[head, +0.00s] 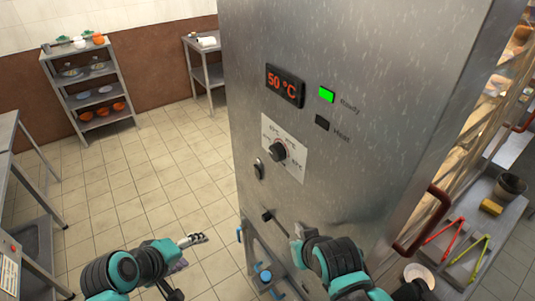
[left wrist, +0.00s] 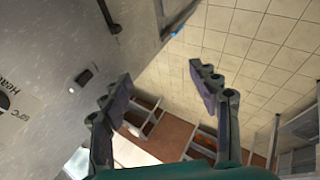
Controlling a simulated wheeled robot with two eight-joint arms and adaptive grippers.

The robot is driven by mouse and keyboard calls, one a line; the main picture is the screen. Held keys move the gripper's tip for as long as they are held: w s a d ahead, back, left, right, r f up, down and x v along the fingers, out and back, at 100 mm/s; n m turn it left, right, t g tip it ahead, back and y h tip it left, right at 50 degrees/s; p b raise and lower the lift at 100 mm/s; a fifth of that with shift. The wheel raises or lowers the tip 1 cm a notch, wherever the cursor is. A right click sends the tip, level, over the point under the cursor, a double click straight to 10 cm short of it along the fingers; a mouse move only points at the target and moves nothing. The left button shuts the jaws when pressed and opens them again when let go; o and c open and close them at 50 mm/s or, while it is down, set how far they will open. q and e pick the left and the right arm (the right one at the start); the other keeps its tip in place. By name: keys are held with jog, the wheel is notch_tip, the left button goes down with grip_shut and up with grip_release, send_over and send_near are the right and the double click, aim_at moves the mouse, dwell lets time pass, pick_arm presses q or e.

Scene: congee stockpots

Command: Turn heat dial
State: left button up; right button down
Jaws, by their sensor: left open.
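The heat dial (head: 278,151) is a black round knob on a white marked plate (head: 298,166) on the steel cabinet's front in the head view. In the left wrist view, part of the dial (left wrist: 3,101) shows at the left edge. My left gripper (head: 192,264) is open and empty, below and left of the dial and apart from it. Its two spread fingers also show in the left wrist view (left wrist: 160,75). My right gripper (head: 297,243) is in front of the cabinet's lower part, below the dial; its fingers are too unclear to judge.
The cabinet's display (head: 285,86) reads 50 °C. The Ready lamp (head: 327,94) is lit green; the Heat lamp (head: 322,122) is dark. A red handle (head: 424,222) sticks out at right. Tiled floor (head: 150,170) is open at left.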

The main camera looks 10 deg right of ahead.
pick_arm(q)
jog(key=w+d+r+n+h, duration=0.2)
jog(key=d+r+n+h, duration=0.15)
jog(key=d, duration=0.25)
jog(key=n+h, duration=0.9)
jog(key=n, duration=0.3)
send_near(273, 153)
jog(key=d, duration=0.1)
jog(key=b+x, duration=0.1)
jog(key=x, duration=0.6)
jog(key=shift+w+d+r+b, duration=0.15)
jog(key=shift+w+d+b, duration=0.15)
jog(key=shift+b, duration=0.1)
jog(key=shift+s, duration=0.1)
jog(key=c, duration=1.1)
